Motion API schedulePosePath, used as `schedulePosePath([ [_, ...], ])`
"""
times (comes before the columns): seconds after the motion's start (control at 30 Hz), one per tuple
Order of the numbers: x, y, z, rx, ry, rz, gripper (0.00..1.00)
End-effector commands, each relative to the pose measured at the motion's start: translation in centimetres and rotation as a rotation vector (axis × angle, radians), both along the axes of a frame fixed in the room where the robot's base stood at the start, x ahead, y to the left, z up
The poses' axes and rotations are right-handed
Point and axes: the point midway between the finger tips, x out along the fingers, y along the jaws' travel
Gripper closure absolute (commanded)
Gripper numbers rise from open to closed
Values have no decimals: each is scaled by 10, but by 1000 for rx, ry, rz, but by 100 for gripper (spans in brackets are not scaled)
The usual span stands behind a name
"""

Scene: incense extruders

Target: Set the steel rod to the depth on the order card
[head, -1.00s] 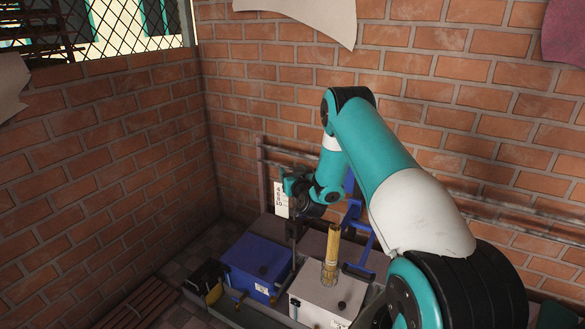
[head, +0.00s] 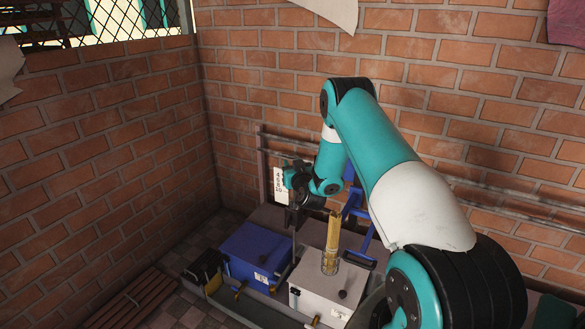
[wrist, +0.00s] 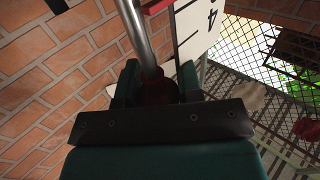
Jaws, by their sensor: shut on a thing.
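The steel rod (wrist: 134,26) shows in the wrist view, running from the top edge down to a dark red knob (wrist: 157,88). My gripper (wrist: 157,82) is shut on this knob. In the head view my gripper (head: 298,192) is above the boxes, just right of a white numbered scale (head: 280,184) by the back wall. A thin upright length of the rod (head: 293,243) shows below it; its lower end is not clear. The wrist view shows the scale (wrist: 195,32) close up, with a 4 and black lines, and a red piece (wrist: 156,6) beside it.
A blue box (head: 252,250) and a white box (head: 327,291) stand below, each with a small label too small to read. A yellowish bundle (head: 333,238) stands upright on the white box. Blue bars (head: 356,215) are to the right. Brick walls close in behind and left.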

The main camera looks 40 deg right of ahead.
Motion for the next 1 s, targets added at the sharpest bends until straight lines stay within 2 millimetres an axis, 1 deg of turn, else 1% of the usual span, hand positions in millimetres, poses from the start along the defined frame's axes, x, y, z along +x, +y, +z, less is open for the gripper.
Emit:
schedulePosePath([
  [0.03,0,0,-18,-1,0,0,100],
  [0.1,0,0,-26,0,-1,0,100],
  [0.17,0,0,-31,0,-1,0,100],
  [0.53,0,0,-30,-1,0,0,100],
  [0.57,0,0,-30,-1,0,0,63],
  [0.6,0,0,-30,-1,0,0,54],
  [0.67,0,0,-30,-1,0,0,42],
  [1.0,-1,0,-31,1,0,0,42],
])
